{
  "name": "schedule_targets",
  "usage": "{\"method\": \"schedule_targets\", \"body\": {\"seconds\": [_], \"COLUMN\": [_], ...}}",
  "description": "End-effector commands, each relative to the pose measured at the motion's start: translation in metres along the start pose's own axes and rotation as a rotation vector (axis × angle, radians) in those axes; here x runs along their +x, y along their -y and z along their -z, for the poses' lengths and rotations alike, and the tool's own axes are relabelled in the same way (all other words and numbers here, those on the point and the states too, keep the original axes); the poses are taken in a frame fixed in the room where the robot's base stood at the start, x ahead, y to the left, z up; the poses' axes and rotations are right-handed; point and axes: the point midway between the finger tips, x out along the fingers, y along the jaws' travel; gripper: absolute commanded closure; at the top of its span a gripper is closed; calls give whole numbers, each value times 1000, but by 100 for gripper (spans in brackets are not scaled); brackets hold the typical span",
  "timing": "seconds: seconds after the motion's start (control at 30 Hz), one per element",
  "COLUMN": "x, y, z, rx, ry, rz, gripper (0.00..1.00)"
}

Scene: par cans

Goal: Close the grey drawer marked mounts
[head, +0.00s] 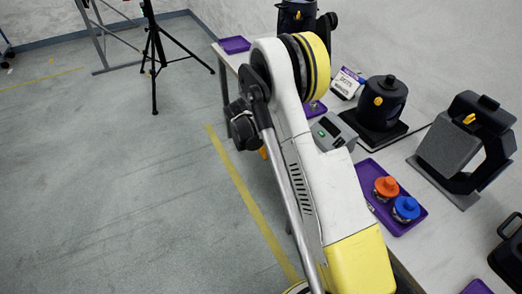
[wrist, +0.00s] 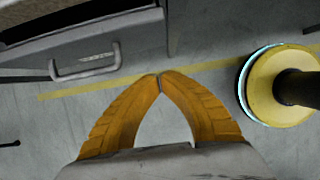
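A grey drawer (wrist: 125,50) shows at the upper left of the wrist view. It stands pulled out, with part of its dark inside visible behind the front. A pale bar handle (wrist: 85,72) is on its front, with a small label (wrist: 97,57) above it, too small to read. My gripper (wrist: 160,76) has its two yellow fingers together at the tips, with nothing between them. The tips are to the right of the handle in the picture, apart from the drawer front. In the head view my arm hides the drawer.
A black tripod (head: 153,50) stands at the back. Open floor (head: 110,190) lies left of the bench. My yellow base shows at the wrist view's right.

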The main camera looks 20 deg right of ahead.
Motion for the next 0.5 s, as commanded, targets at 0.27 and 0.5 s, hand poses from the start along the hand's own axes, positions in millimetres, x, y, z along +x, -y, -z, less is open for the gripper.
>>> {"method": "schedule_targets", "body": {"seconds": [0.27, 0.5], "x": [37, 40], "y": [0, 0], "z": [-22, -36], "rx": [1, -1], "ry": [-1, -1], "rz": [2, 0], "gripper": [100, 100]}}
